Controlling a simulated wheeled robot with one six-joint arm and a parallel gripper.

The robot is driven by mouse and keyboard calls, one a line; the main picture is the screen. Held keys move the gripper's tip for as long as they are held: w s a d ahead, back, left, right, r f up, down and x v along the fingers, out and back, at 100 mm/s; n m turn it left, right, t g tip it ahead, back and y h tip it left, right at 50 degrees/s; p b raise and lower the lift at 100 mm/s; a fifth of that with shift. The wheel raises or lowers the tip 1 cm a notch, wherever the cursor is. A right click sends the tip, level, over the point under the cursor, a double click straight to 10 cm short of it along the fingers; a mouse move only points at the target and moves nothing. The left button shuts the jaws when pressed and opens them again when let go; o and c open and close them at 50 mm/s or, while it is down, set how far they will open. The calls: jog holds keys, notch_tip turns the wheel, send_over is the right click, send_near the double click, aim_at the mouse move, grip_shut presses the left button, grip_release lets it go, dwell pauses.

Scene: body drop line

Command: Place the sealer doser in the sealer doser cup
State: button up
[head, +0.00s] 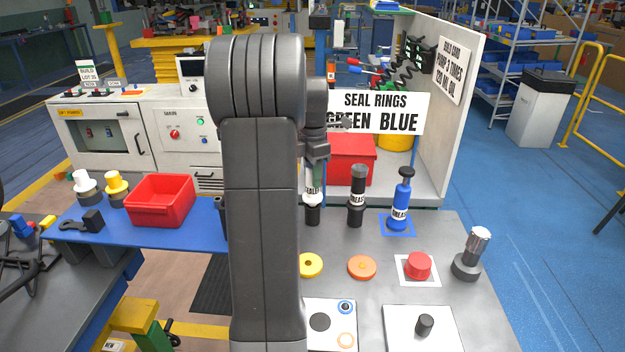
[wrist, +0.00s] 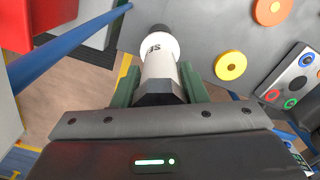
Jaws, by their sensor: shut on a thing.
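The doser hangs upright below the fingers. A black cup-like piece (head: 312,215) shows directly under the doser on the grey table, and a dark round end (wrist: 163,44) shows at the doser's far end. I cannot tell whether the doser's tip is inside this cup or just above it.
A dark doser (head: 357,188) in a black holder stands close to the right. A blue grease doser (head: 403,195) stands beyond it. Yellow (head: 311,265) and orange (head: 361,267) rings lie in front. A sign (head: 380,112) hangs behind. A red bin (head: 160,200) stands left.

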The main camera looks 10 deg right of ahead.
jog(key=shift+f, duration=0.95)
jog(key=shift+f, duration=0.15)
jog(key=o, duration=0.9)
jog(key=shift+f, duration=0.15)
jog(key=r, duration=1.4)
jog(key=shift+s+d, duration=0.2)
jog(key=shift+s, duration=0.2)
